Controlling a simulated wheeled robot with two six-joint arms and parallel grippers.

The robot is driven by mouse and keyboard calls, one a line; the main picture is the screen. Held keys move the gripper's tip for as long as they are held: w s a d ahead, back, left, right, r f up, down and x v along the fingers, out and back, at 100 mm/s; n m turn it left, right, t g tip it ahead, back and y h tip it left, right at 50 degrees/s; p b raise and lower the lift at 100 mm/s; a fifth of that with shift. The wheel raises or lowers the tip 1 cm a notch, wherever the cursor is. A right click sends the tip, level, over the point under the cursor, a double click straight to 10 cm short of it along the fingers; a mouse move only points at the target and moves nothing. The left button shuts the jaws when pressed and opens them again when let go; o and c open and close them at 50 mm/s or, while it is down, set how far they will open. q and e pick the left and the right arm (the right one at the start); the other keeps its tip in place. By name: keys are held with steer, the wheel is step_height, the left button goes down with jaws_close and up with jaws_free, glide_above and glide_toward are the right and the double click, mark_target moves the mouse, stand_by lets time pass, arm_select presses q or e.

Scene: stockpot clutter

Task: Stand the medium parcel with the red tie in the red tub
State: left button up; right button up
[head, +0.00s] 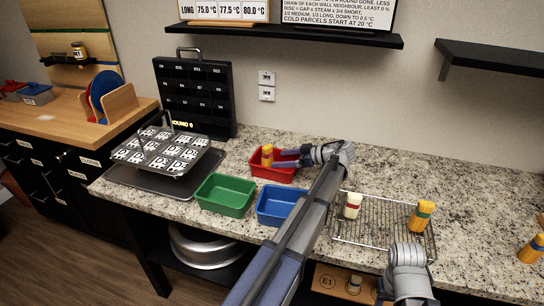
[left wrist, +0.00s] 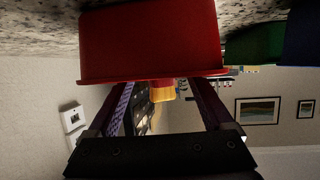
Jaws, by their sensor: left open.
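A yellow parcel (head: 267,156) with a reddish band stands upright in the red tub (head: 283,177). My left gripper (head: 284,158) is open, reaching in from the right over the tub, its fingertips pointing at the parcel. In the left wrist view the red tub (left wrist: 150,40) fills the upper middle and hides much of the parcel (left wrist: 162,93), whose yellow end shows between the spread fingers, apart from both. A pale parcel with a red band (head: 352,206) stands on the wire rack (head: 375,233). My right arm shows at the bottom right; its fingers are not visible.
A green tub (head: 225,195) and a blue tub (head: 279,206) stand in front of the red one. An orange parcel with a green band (head: 421,216) is on the rack; another orange parcel (head: 531,249) is far right. A tray with a labelled plate (head: 160,152) is at left.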

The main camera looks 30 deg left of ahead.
arm_select(q)
steer(key=p+v, duration=0.1)
steer(key=v, duration=0.4)
steer(key=shift+d+r, duration=0.15)
steer(key=shift+d, duration=0.05)
